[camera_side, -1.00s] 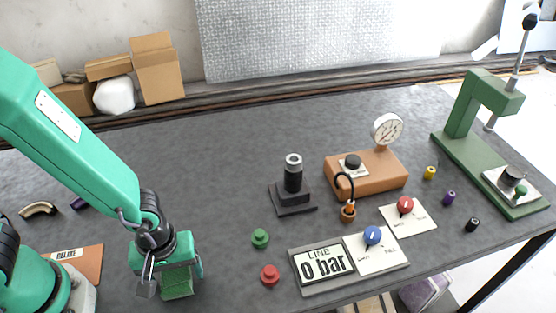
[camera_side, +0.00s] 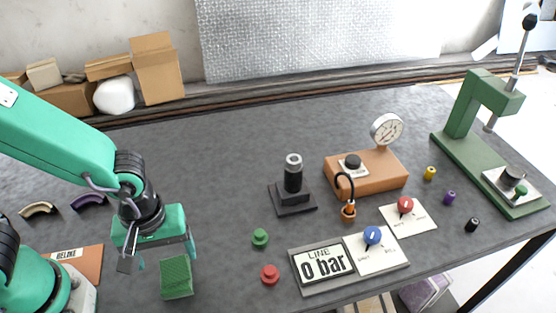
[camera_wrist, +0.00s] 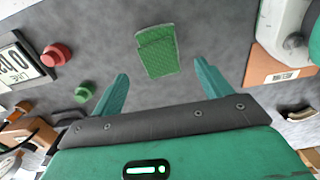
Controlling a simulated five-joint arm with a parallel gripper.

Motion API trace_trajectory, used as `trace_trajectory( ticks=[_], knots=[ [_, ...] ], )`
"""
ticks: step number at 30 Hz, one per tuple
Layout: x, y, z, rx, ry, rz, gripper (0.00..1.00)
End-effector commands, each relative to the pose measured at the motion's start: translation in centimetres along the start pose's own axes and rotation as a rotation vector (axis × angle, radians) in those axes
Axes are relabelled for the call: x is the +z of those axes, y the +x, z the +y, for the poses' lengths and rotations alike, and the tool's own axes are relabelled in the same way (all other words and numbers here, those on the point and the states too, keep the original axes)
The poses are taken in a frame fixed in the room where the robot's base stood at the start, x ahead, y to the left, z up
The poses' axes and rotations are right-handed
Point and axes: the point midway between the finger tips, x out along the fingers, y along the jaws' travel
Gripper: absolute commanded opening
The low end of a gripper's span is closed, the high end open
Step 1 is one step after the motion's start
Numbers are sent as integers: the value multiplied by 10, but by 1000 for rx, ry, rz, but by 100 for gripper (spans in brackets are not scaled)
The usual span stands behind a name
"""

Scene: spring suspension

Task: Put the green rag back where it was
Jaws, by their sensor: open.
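The green rag (camera_side: 176,277) is a folded block lying on the grey table near the front edge, left of the red button. In the wrist view the rag (camera_wrist: 158,52) lies on the table ahead of the fingertips, roughly in line with the space between them. My gripper (camera_side: 160,262) is open and empty, raised a little up and to the left of the rag in the side view. In the wrist view its two fingers (camera_wrist: 160,84) are spread apart, with nothing between them and apart from the rag.
An orange pad marked "RELUBE" (camera_side: 88,262) lies left of the rag. A red button (camera_side: 270,274) and a green button (camera_side: 260,238) stand to its right, beside the "LINE 0 bar" display (camera_side: 322,264). Curved pieces (camera_side: 38,209) lie at the left. Table behind the rag is bare.

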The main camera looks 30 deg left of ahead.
Motion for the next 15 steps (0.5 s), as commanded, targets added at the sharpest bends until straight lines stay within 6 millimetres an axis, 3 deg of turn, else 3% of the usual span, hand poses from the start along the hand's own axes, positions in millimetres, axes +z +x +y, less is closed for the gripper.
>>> trace_trajectory(
  ticks=[9, 15],
  knots=[
    [0, -35, 1, 2, 0, 0, 78],
    [0, -45, 0, 1, 0, 0, 78]
  ],
)
